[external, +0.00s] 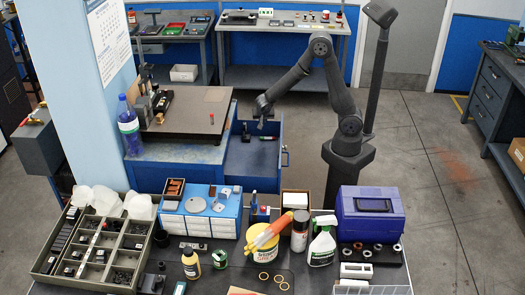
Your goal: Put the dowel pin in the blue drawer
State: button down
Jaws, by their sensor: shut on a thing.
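The blue drawer (249,157) stands open at the right side of the blue bench cabinet, its front panel and handle toward the right. My gripper (262,118) points down over the far part of the drawer. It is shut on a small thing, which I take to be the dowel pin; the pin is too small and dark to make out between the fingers. A dark upright item shows at the drawer's left side.
The cabinet's worktop (190,108) carries a dark height-gauge-like device (146,105) and a small red-tipped item. A blue bottle (128,125) stands at its left. The front table is crowded with a compartment tray (95,245), a spray bottle (322,242) and a blue case (370,213). The drawer's near part is bare.

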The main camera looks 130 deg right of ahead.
jog(key=shift+w+f, duration=0.1)
jog(key=shift+f, duration=0.3)
send_over(249, 151)
jog(key=a, duration=0.2)
jog(key=f, duration=0.4)
jog(key=w+f, duration=0.1)
jog(key=f, duration=0.2)
jog(key=shift+d, duration=0.15)
jog(key=shift+f, duration=2)
jog(key=shift+f, duration=0.1)
jog(key=c, duration=1.8)
grip_release()
jog(key=o, duration=0.4)
jog(key=v, duration=1.2)
